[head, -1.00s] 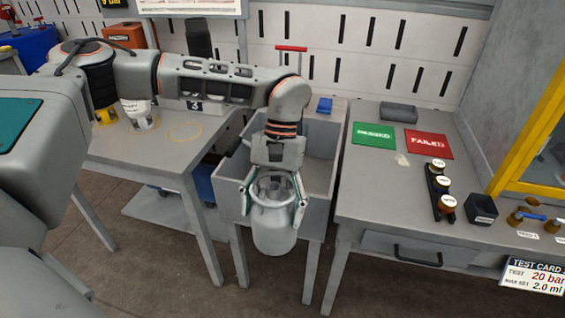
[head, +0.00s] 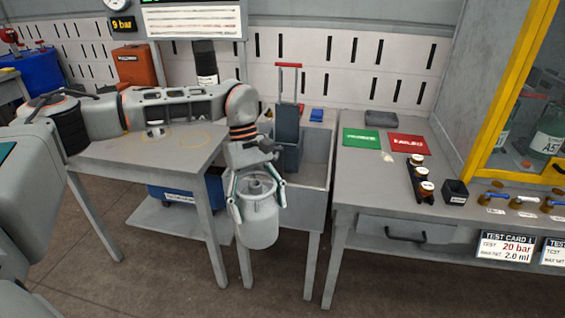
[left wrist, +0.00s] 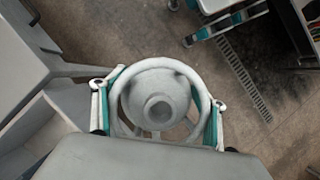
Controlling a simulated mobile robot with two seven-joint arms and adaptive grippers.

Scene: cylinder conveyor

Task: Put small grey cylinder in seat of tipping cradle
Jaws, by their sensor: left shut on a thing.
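The small grey cylinder (head: 258,226) is a pale grey vessel with a ring collar on top. It hangs upright in front of the grey trough. My left gripper (head: 259,205) is shut on it, one finger on each side of the collar. In the left wrist view the collar and round top of the cylinder (left wrist: 158,100) sit between the teal-padded fingers. A dark grey upright frame with a red handle (head: 288,120), apparently the tipping cradle, stands in the trough behind; its seat is not clear to see.
The trough (head: 318,160) stands between a left table (head: 150,155) and a right bench (head: 370,185). The bench holds a green card (head: 361,138), a red card (head: 409,144) and several knobs. A blue box (head: 186,195) is under the left table.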

